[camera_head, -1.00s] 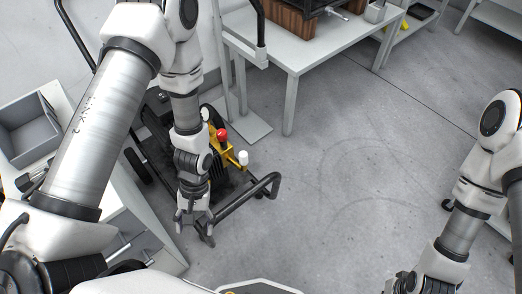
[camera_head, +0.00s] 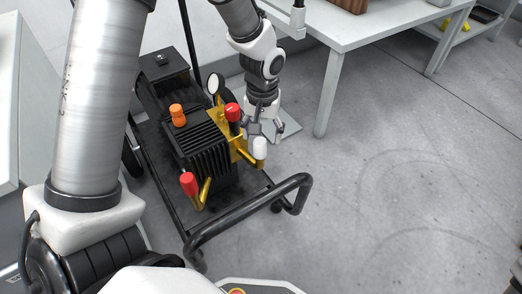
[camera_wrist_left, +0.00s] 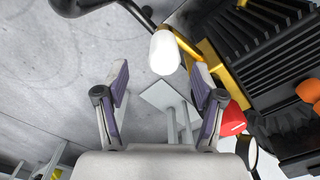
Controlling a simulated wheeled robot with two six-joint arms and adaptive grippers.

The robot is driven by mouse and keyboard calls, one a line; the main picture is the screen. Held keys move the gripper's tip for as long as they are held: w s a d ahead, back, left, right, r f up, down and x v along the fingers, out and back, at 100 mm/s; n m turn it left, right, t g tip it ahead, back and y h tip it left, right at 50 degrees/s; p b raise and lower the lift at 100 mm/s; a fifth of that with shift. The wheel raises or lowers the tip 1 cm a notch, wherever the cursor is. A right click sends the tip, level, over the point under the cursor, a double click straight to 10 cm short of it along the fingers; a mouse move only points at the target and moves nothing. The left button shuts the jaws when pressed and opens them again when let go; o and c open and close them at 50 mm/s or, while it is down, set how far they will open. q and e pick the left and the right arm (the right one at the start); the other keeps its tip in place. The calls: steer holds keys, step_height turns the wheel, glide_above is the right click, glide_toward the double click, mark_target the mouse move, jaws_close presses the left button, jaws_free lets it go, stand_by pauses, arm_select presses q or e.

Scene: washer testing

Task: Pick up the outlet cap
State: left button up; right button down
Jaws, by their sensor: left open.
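A black pressure-washer pump unit (camera_head: 200,155) carries brass fittings with coloured caps. A white cap (camera_head: 260,148) sits on the brass fitting at its right side; I cannot tell whether this is the outlet cap. One red cap (camera_head: 233,112) stands behind it, another red cap (camera_head: 188,183) is at the front left, and an orange cap (camera_head: 177,114) is on top. My left gripper (camera_head: 265,132) is open and empty just behind the white cap. In the left wrist view the white cap (camera_wrist_left: 164,52) shows ahead of and between the open fingers (camera_wrist_left: 162,78), apart from them.
The unit sits on a black cart with a curved handle (camera_head: 245,210) in front. A round gauge (camera_head: 216,84) stands near the red cap. A light table (camera_head: 350,50) is behind to the right. The floor (camera_head: 400,180) on the right is clear.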

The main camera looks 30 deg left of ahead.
mark_target(260, 140)
arm_select(q)
steer(key=f+b, duration=0.1)
steer(key=f, duration=0.1)
steer(key=f+b, duration=0.1)
steer(key=f, duration=0.1)
steer(key=shift+s+a+b, duration=0.1)
steer(key=shift+a+b, duration=0.15)
steer(key=shift+b, duration=0.05)
steer(key=shift+f, duration=0.35)
steer(key=shift+r, duration=0.15)
steer(key=c, duration=0.8)
steer(key=shift+o, duration=0.2)
steer(key=shift+r, duration=0.1)
